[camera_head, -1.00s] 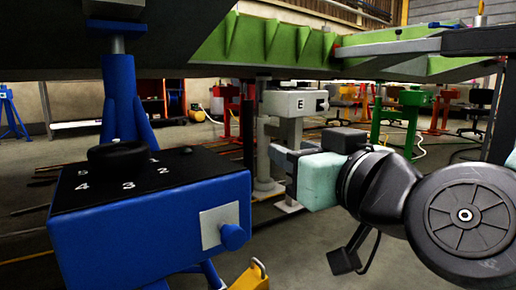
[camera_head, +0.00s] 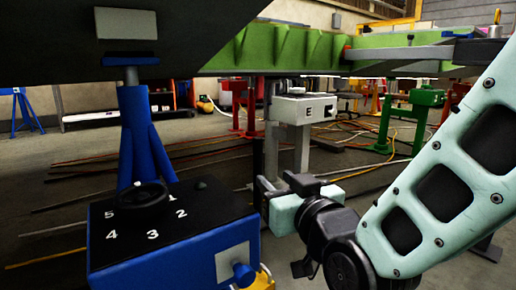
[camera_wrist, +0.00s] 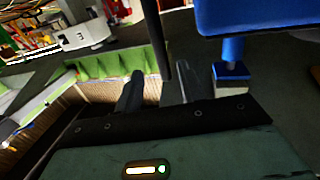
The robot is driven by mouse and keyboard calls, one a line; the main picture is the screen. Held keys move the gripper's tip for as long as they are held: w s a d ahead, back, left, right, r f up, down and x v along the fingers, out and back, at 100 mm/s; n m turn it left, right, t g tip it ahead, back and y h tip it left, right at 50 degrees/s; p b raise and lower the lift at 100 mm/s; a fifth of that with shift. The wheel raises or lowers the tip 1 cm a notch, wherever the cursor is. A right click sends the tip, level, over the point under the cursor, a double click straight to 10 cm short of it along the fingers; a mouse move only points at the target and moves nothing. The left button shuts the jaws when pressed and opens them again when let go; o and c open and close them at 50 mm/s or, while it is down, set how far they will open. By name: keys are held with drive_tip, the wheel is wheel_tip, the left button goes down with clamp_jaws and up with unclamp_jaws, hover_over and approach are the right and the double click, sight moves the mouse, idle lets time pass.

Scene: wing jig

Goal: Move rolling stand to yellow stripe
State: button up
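A blue stand with a black-topped control box (camera_head: 170,245), marked with numbers 1 to 5, a dial and a side knob, is at the lower left in the head view. I cannot tell whether it is the rolling stand; its base is out of view. A yellow stripe (camera_head: 38,263) lies on the floor at the far left. My gripper (camera_head: 262,197) is right of the blue box, pointing left. In the wrist view, my gripper's fingers (camera_wrist: 157,88) are apart, with a dark bar showing between and beyond them. I cannot tell whether they touch it.
A green ribbed beam (camera_head: 280,50) and a dark wing panel (camera_head: 180,30) hang overhead. A grey stand with a box marked E (camera_head: 302,110) is behind my gripper. Red (camera_head: 240,105) and green stands (camera_head: 425,98) are farther back. Cables and rods lie on the floor.

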sight(260, 168)
drive_tip(key=shift+w+a+r+p, duration=0.15)
drive_tip(key=shift+w+p, duration=0.3)
drive_tip(key=shift+p, duration=1.55)
drive_tip(key=b+x, duration=0.1)
drive_tip(key=x, duration=0.1)
drive_tip(key=b+x, duration=0.1)
drive_tip(key=x, duration=0.2)
drive_tip(key=b+x, duration=0.1)
drive_tip(key=x, duration=0.1)
drive_tip(key=shift+w+a+f, duration=0.1)
drive_tip(key=shift+w+f, duration=0.15)
drive_tip(key=shift+f, duration=0.15)
drive_tip(key=shift+w+a+r, duration=0.15)
drive_tip(key=shift+w+a, duration=0.05)
drive_tip(key=shift+w, duration=0.35)
